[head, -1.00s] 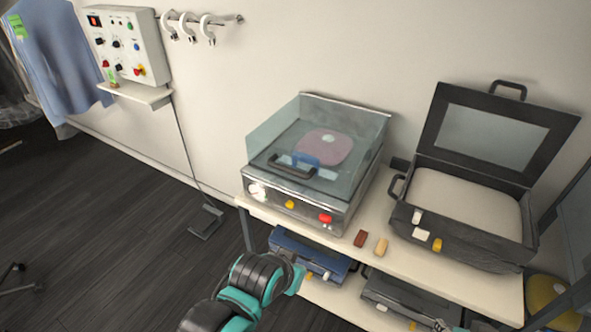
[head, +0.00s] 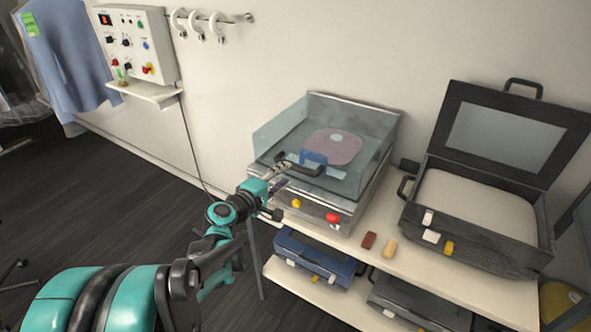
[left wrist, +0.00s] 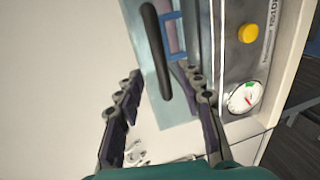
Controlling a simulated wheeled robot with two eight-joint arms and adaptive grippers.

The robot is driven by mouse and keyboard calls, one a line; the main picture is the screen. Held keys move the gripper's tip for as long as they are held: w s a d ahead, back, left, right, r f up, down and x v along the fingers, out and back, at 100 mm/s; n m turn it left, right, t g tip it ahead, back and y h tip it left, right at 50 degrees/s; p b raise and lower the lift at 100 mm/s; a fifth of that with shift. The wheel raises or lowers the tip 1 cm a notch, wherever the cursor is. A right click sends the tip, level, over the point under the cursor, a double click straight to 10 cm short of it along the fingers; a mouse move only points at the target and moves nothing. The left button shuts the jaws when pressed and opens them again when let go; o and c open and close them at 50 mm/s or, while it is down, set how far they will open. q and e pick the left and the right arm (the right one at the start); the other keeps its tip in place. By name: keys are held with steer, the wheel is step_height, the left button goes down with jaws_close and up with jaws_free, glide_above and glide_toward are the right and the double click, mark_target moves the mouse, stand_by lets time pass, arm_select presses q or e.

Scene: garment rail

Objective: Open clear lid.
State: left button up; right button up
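The clear lid (head: 280,130) sits down over a metal machine (head: 318,212) on the shelf. Its black handle (head: 300,167) is on the lid's front part and also shows in the left wrist view (left wrist: 156,52). A pink round thing with a blue part shows through the lid. My left gripper (head: 275,168) is at the lid's front left, close to the handle. In the left wrist view my left gripper (left wrist: 160,85) has its fingers spread, with the handle ahead between them. Whether a finger touches the handle is unclear. My right gripper is not in view.
An open black case (head: 470,205) stands right of the machine. Brown and tan blocks (head: 379,245) lie on the shelf between them. A blue case (head: 315,258) is on the lower shelf. A control box (head: 138,45) and hook rail (head: 215,16) are on the wall.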

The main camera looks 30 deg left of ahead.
mark_target(293, 169)
arm_select(q)
steer(key=b+x, duration=0.2)
steer(key=x, duration=0.4)
steer(key=shift+w+d+f, duration=0.15)
steer(key=shift+w, duration=0.4)
jaws_close()
